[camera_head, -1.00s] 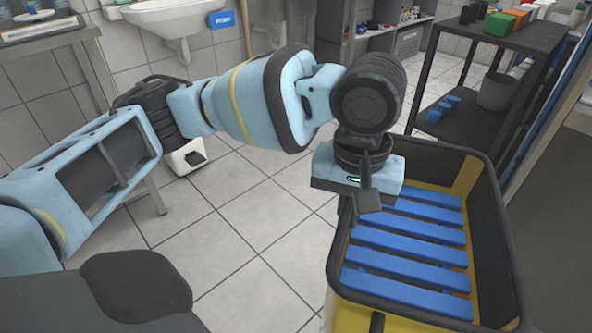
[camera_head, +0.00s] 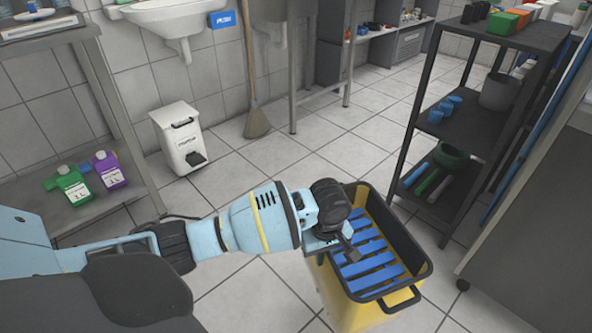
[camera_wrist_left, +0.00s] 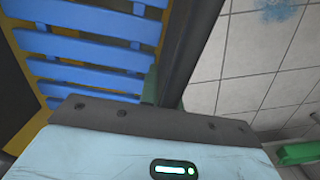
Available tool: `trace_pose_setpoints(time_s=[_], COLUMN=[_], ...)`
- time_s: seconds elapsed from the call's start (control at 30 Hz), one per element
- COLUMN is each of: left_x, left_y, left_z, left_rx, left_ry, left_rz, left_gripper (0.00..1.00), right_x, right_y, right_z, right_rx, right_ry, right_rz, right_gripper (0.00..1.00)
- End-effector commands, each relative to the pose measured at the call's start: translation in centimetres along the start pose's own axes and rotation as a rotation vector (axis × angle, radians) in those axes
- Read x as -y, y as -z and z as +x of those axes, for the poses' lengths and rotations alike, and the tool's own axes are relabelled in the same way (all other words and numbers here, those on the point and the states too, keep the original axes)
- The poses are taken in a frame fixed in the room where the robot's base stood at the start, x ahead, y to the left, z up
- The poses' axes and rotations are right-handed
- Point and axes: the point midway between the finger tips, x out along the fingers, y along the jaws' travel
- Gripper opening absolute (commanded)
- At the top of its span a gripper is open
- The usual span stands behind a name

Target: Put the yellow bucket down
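The yellow bucket (camera_head: 345,298) has a black rim and blue slats inside; it stands upright in the lower middle of the head view, low by the tiled floor. Whether its base touches the floor cannot be told. My left gripper (camera_head: 345,247) is at the bucket's left rim. In the wrist view the dark rim (camera_wrist_left: 190,45) runs into the gripper (camera_wrist_left: 168,100), between its fingers, which look closed on it; the fingertips are mostly hidden. The blue slats (camera_wrist_left: 85,50) show left of the rim. My right gripper is not in view.
A dark shelf unit (camera_head: 443,199) with blue cups and hoses stands just right of the bucket. A white pedal bin (camera_head: 178,137) and a broom (camera_head: 257,122) are by the back wall. Green and purple bottles (camera_head: 108,170) stand on the left rack. The floor behind the bucket is clear.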

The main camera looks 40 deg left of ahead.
Motion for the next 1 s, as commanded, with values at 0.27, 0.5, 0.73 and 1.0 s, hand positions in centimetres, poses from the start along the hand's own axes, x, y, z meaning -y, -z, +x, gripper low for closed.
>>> trace_pose_setpoints(time_s=[0.27, 0.5, 0.73, 1.0], left_x=[5.5, 11.7, 18.8, 25.6], left_y=[2.0, 3.1, 3.7, 3.7], left_z=[7.5, 13.3, 18.3, 21.9], left_rx=[0.002, 0.003, 0.0, -0.001], left_ry=[-0.004, -0.003, -0.002, -0.007], left_rz=[-0.144, -0.245, -0.327, -0.386], left_gripper=[0.0, 0.0, 0.0, 0.0], right_x=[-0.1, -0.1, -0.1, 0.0], right_y=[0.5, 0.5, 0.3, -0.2], right_z=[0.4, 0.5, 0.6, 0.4], right_rx=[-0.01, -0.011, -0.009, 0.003], right_ry=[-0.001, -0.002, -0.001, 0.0], right_rz=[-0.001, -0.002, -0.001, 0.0], right_gripper=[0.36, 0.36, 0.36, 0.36])
